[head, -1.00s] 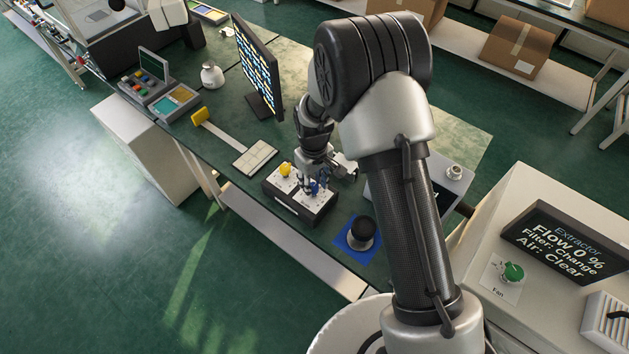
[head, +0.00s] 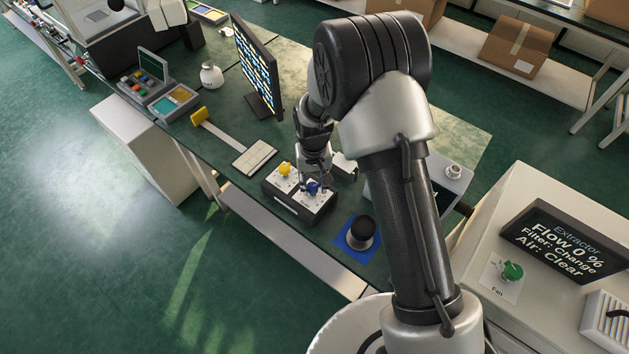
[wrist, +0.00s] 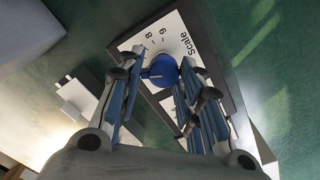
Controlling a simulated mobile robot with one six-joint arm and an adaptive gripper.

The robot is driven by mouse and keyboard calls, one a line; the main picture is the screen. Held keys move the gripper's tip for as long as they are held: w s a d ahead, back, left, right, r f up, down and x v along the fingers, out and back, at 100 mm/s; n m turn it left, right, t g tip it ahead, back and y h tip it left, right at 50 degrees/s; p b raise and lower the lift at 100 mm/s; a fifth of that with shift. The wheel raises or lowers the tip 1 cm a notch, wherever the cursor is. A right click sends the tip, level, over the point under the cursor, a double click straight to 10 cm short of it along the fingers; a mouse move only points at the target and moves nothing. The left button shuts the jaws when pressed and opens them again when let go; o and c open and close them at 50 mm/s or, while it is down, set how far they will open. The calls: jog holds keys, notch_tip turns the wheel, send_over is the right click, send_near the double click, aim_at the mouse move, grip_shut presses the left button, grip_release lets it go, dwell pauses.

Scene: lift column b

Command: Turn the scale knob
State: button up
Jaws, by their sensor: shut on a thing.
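The scale knob (wrist: 161,70) is blue and sits on a white panel whose print reads "Scale" with numbers beside it. In the head view the blue knob (head: 313,188) is on the right half of a dark control box (head: 300,206) on the bench. My gripper (wrist: 158,78) points at the panel with its two fingers on either side of the knob, shut on it. In the head view my gripper (head: 314,180) comes down from above onto the knob and partly hides it. A yellow knob (head: 285,169) sits on the left half of the box.
A black round knob (head: 361,232) on a blue mat stands right of the box. A fan panel with a green knob (head: 513,271) is at the right. The bench's front edge is close to the box.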

aim_at(312, 186)
jog(key=shift+s+a+f, duration=0.15)
jog(key=shift+s+f, duration=0.05)
jog(key=shift+s, duration=0.15)
jog(key=o, duration=0.9)
jog(key=shift+w+a+r, duration=0.1)
jog(key=shift+w+a, duration=0.05)
jog(key=shift+a, duration=0.05)
jog(key=shift+d+r, duration=0.1)
jog(key=shift+w+r, duration=0.1)
jog(key=shift+r, duration=0.15)
notch_tip(312, 186, up, 11)
jog(key=shift+r, duration=0.2)
